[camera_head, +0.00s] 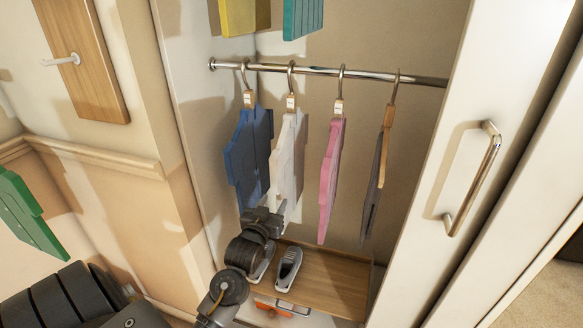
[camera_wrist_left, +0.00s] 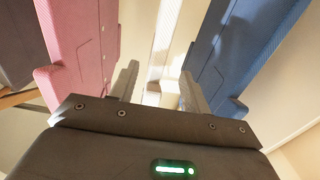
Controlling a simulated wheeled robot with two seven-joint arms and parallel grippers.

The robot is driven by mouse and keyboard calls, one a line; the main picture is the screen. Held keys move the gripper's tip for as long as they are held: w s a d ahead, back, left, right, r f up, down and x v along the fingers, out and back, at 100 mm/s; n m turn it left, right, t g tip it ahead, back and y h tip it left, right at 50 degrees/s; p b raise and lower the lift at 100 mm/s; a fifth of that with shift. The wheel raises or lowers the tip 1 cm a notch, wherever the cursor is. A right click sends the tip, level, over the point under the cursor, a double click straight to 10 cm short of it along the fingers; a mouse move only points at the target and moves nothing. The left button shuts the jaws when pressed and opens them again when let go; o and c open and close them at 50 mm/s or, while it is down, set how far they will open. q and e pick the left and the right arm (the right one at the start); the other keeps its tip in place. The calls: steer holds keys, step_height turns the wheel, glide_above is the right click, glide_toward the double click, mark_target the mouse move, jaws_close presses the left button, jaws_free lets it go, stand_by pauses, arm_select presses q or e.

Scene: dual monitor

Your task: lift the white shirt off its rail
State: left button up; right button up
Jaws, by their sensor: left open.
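The white shirt (camera_head: 287,165) hangs from a hanger on the metal rail (camera_head: 320,71), between a blue shirt (camera_head: 250,155) and a pink shirt (camera_head: 331,180). My left gripper (camera_head: 266,214) is at the lower part of the white shirt, in front of it. In the left wrist view its two fingers (camera_wrist_left: 158,88) are apart, with the pale shirt (camera_wrist_left: 166,40) seen edge-on beyond and between them. I cannot tell whether they touch it. The shirt's lower end is partly hidden by the gripper. My right gripper is not in view.
A dark grey garment (camera_head: 373,190) hangs at the right of the rail. Shoes (camera_head: 289,268) stand on a wooden shelf (camera_head: 325,280) below. The cabinet door with a handle (camera_head: 474,180) bounds the right. A wooden panel with a hook (camera_head: 62,60) is on the left wall.

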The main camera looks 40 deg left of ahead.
arm_select(q)
steer(key=shift+w+a, duration=0.15)
steer(key=shift+w, duration=0.3)
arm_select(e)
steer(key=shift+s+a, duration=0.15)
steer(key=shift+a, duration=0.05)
arm_select(q)
steer(key=shift+w+a+r, duration=0.1)
steer(key=shift+w+r, duration=0.1)
steer(key=shift+w, duration=0.15)
steer(key=p+x, duration=0.1)
steer(key=x, duration=0.2)
steer(key=shift+w+r, duration=0.1)
steer(key=shift+w, duration=0.25)
steer(key=shift+w+a, duration=0.15)
steer(key=shift+w, duration=0.15)
steer(key=c, duration=1)
jaws_close()
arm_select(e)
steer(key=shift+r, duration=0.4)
